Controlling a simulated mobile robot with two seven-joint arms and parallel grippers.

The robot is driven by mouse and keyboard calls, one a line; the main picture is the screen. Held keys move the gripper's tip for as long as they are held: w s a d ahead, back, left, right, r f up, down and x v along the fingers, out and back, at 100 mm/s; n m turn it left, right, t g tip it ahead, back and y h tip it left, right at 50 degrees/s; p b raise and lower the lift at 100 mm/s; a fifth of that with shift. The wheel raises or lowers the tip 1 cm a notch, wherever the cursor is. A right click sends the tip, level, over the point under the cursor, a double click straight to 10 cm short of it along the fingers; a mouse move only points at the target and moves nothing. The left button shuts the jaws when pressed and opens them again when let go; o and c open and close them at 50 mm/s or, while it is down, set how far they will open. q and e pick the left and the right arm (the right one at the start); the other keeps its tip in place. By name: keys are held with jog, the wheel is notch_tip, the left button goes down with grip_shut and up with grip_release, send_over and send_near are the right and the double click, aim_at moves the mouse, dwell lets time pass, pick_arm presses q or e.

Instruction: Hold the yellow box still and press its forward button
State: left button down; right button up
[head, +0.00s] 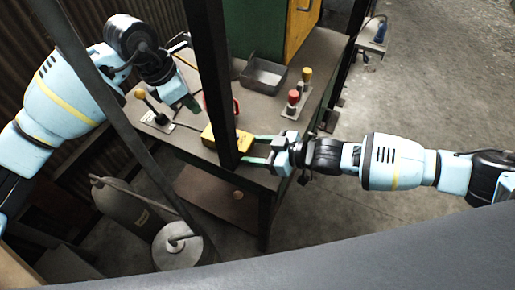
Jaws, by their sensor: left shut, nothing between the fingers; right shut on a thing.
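The yellow box (243,141) lies near the front edge of the brown table, partly hidden behind a dark upright post. Its buttons are too small or hidden to make out. My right gripper (256,151) comes in from the right and is shut on the yellow box at its right end. My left gripper (190,103) is shut and empty, above the table to the upper left of the box and apart from it. A red object (236,106) shows behind the post, just beyond the box.
The dark post (213,75) and a slanting grey bar (120,125) cross the view. A metal tray (264,74) sits farther back. A red knob (293,97) and yellow knob (306,75) stand at right; a yellow-topped lever (140,94) stands at left.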

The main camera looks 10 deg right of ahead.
dwell(0.7)
pick_arm(q)
jog(key=d+m+t+h, duration=0.1)
jog(key=m, duration=0.1)
jog(key=d+r+m+t+h, duration=0.1)
jog(key=m, duration=0.1)
jog(key=m+t+h, duration=0.1)
jog(key=m+h, duration=0.1)
jog(key=shift+w+d+r, duration=0.4)
jog(key=shift+f, duration=0.15)
jog(key=shift+f, duration=4.3)
jog(key=shift+f, duration=0.15)
jog(key=shift+f, duration=0.25)
